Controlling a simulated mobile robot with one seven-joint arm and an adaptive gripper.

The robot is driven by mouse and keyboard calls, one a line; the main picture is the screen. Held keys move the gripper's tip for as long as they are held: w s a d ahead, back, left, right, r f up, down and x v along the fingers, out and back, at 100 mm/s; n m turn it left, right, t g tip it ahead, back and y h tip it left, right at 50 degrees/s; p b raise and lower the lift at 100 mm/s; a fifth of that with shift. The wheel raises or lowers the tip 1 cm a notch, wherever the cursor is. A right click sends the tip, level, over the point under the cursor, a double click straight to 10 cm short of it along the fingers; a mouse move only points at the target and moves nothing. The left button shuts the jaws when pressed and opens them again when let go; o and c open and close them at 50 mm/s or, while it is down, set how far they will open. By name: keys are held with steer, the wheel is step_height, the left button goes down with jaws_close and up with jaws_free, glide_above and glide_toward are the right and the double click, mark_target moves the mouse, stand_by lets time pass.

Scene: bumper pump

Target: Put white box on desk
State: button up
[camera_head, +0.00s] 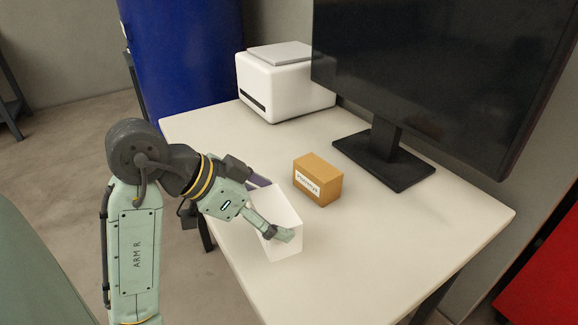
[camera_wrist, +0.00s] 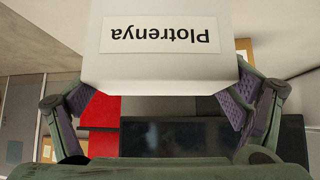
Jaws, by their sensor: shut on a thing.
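The white box (camera_head: 283,212) is in my gripper (camera_head: 275,208), over the near left part of the white desk (camera_head: 350,263). My gripper is shut on the box, with one finger on its near side and the other partly hidden behind it. In the wrist view the box (camera_wrist: 160,68) fills the upper middle between the two finger pads of my gripper (camera_wrist: 165,105). Its label reads "Plotrenya" upside down. I cannot tell whether the box's bottom touches the desk.
A small brown labelled box (camera_head: 318,180) stands on the desk just right of the white box. A monitor (camera_head: 385,150) and a white printer-like machine (camera_head: 285,88) stand behind. A blue barrel (camera_head: 185,55) is beyond the desk. The desk's front right is clear.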

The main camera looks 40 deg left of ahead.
steer(key=shift+w+d, duration=0.3)
steer(key=shift+d, duration=0.15)
steer(key=w+d+f+p, duration=0.1)
steer(key=w+d, duration=0.2)
steer(key=d, duration=0.1)
steer(key=w+d+f+p, duration=0.1)
steer(key=w+d, duration=0.2)
steer(key=d, duration=0.1)
steer(key=w+d+f+p, duration=0.1)
steer(key=w+d+f, duration=0.1)
steer(key=w+d, duration=0.1)
steer(key=shift+w+d, duration=0.2)
steer(key=shift+d, duration=0.3)
steer(key=shift+f, duration=0.45)
steer(key=shift+f, duration=0.1)
steer(key=o, duration=1)
